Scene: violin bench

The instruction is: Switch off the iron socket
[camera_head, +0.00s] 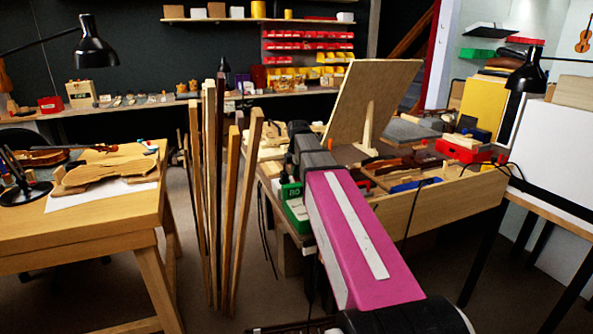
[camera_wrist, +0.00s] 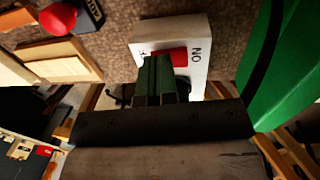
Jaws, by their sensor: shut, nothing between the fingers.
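In the wrist view a white socket box (camera_wrist: 197,38) has a red rocker switch (camera_wrist: 178,57) on its face, with the letters O and N beside it. My gripper (camera_wrist: 157,65) is shut and empty, its green-grey fingers in front of the switch and covering its left part. I cannot tell if the fingertips touch the switch. In the head view my arm reaches to the middle bench; my fingers and the socket cannot be made out there.
A green box (camera_wrist: 270,75) stands close on the right in the wrist view; a green box (camera_head: 292,192) also shows in the head view. A red knob (camera_wrist: 58,18) is at the upper left. Upright wooden strips (camera_head: 230,200) stand left of the bench. A propped board (camera_head: 375,95) stands behind.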

